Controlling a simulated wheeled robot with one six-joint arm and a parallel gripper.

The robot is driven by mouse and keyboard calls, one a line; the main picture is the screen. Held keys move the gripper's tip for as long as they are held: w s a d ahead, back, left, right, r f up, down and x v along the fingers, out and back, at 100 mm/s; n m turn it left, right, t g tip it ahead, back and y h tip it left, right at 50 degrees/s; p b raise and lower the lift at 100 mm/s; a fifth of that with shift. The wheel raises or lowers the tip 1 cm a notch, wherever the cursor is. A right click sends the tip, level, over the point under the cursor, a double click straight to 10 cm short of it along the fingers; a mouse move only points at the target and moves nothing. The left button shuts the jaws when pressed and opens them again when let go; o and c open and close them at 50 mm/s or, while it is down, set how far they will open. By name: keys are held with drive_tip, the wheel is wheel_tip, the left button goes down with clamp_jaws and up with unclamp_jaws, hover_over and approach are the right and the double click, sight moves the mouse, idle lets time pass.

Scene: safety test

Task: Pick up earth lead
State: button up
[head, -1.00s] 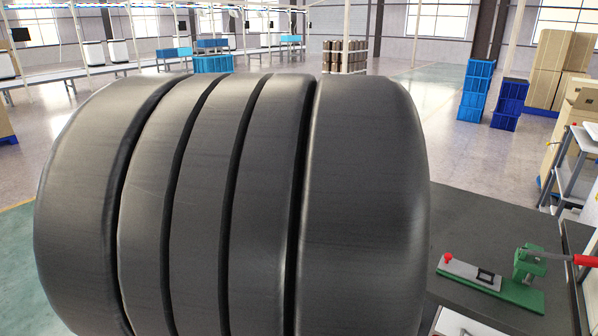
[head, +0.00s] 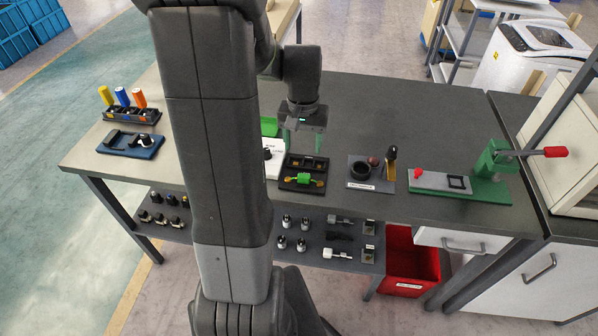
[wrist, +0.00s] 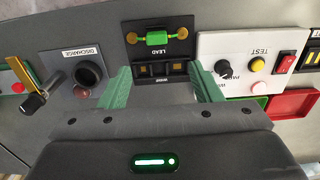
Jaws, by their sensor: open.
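The earth lead (head: 304,180) is a short green piece with brass-coloured ends. It lies on the front part of a black tray (head: 290,187) on the grey bench. In the wrist view the lead (wrist: 157,38) sits beside the word LEAD, with the brass ends to its left and right. My gripper (head: 304,148) is open and empty above the tray's back side. In the wrist view its green fingers (wrist: 159,70) stand wide apart around the tray's near part, with the lead beyond their tips. Nothing hides the lead there.
A white TEST panel (wrist: 235,47) and a DISCHARGE block (wrist: 65,75) flank the tray. The block also stands right of the tray in the head view (head: 372,184). A green lever press (head: 490,185) is farther right.

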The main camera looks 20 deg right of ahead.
hover_over(304, 175)
drive_tip(key=f, duration=0.5)
drive_tip(key=shift+w+a+f, duration=0.15)
drive_tip(key=shift+w+f, duration=0.05)
drive_tip(key=shift+f, duration=0.2)
drive_tip(key=shift+s+f+p, duration=0.15)
drive_tip(key=shift+f+p, duration=0.1)
drive_tip(key=shift+f, duration=1.15)
drive_tip(key=shift+s+f+p, duration=0.1)
drive_tip(key=shift+f+p, duration=0.15)
drive_tip(key=shift+f, duration=1.15)
drive_tip(key=c, duration=1.1)
drive_tip(key=shift+r, duration=0.1)
drive_tip(key=shift+c, duration=0.2)
wheel_tip(304, 175, up, 10)
drive_tip(key=shift+s+b, duration=0.15)
drive_tip(key=shift+b, duration=0.15)
